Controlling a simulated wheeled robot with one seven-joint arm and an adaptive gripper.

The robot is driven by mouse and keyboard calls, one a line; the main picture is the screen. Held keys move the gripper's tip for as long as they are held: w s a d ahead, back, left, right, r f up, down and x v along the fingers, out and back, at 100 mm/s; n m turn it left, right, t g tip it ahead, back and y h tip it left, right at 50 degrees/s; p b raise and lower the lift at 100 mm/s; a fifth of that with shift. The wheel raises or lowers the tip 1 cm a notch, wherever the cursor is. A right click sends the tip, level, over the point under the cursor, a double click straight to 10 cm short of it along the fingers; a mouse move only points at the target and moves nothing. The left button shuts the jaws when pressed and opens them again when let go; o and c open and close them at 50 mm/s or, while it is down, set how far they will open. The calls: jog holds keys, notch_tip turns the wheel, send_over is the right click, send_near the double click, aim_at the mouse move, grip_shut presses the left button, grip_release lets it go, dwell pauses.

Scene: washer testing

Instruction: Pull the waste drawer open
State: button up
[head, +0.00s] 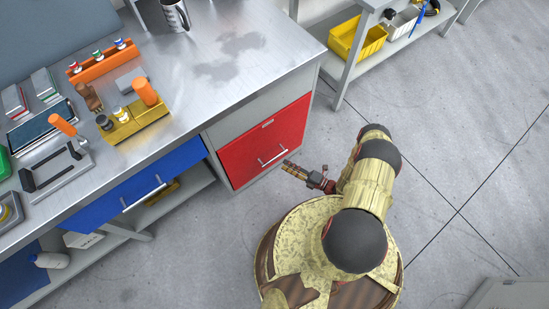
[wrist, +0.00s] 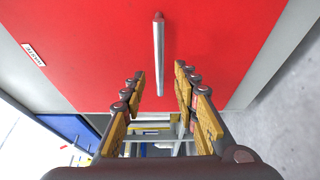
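The waste drawer (head: 245,158) is the red front under the right end of the workbench, and it looks closed. Its silver bar handle (head: 273,156) runs across the front. In the wrist view the red front (wrist: 85,40) fills the upper part, with a small white label at left and the handle (wrist: 159,58) in the middle. My gripper (head: 286,166) is open and empty in front of the drawer. In the wrist view its fingers (wrist: 160,75) stand either side of the handle's near end. Whether the handle lies between the fingertips in depth I cannot tell.
A blue drawer (head: 135,187) with its own handle sits to the left of the red one. The workbench top (head: 240,50) carries tools and holders. A shelf unit with a yellow bin (head: 357,38) stands at the upper right. The floor (head: 440,140) on the right is clear.

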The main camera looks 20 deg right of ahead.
aim_at(275, 158)
jog(key=shift+b+x, duration=0.9)
jog(key=shift+x, duration=3.05)
jog(key=shift+c, duration=0.2)
grip_shut()
jog(key=shift+s, duration=0.1)
